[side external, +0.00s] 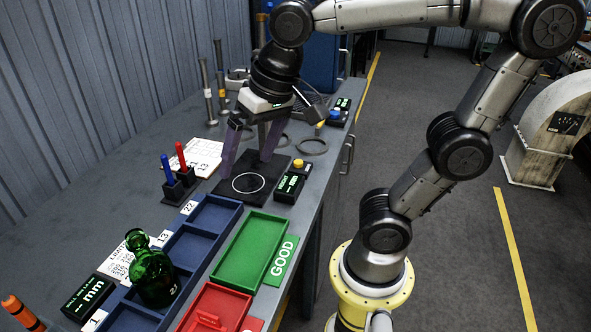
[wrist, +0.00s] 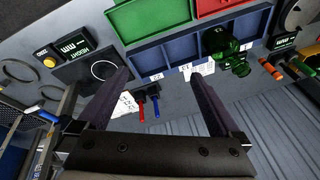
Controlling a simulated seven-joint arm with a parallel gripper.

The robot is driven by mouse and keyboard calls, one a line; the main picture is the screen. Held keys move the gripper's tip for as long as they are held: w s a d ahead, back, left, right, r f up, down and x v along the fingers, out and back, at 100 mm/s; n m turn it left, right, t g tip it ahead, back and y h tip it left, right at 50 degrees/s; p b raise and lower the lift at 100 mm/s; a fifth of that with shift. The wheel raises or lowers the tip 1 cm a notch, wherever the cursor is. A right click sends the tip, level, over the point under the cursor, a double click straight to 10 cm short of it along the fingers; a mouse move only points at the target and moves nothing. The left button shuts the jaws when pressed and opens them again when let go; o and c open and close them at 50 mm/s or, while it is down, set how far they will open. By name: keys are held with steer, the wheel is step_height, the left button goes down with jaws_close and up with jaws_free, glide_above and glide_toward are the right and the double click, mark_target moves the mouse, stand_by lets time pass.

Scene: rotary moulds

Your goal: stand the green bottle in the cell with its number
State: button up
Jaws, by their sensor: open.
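The green bottle (side external: 152,278) is dark, glossy glass and looks upright in a cell of the blue tray (side external: 221,199), towards the near end. Its base is partly hidden by the cell walls. It also shows in the wrist view (wrist: 238,62). White number tags line the tray's wall side; a 22 tag (side external: 188,208) and a 13 tag (side external: 164,238) are readable. My gripper (side external: 246,166) is open and empty above the black gauge pad (side external: 262,169), well away from the bottle.
A green GOOD tray (side external: 249,247) and a red tray (side external: 217,304) stand beside the blue tray. Red and blue pens (side external: 180,157) stand upright near my gripper. A wall gauge display (side external: 88,296) sits by the wall. Grey rings (side external: 313,146) lie beyond the pad.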

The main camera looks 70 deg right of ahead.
steer(key=s+d+f+n+t, duration=0.1)
steer(key=s+d+f+n, duration=0.2)
steer(key=s, duration=0.4)
steer(key=shift+d+f+n+t+h, duration=0.3)
steer(key=shift+d+f+n+t, duration=0.1)
steer(key=shift+f+n, duration=0.4)
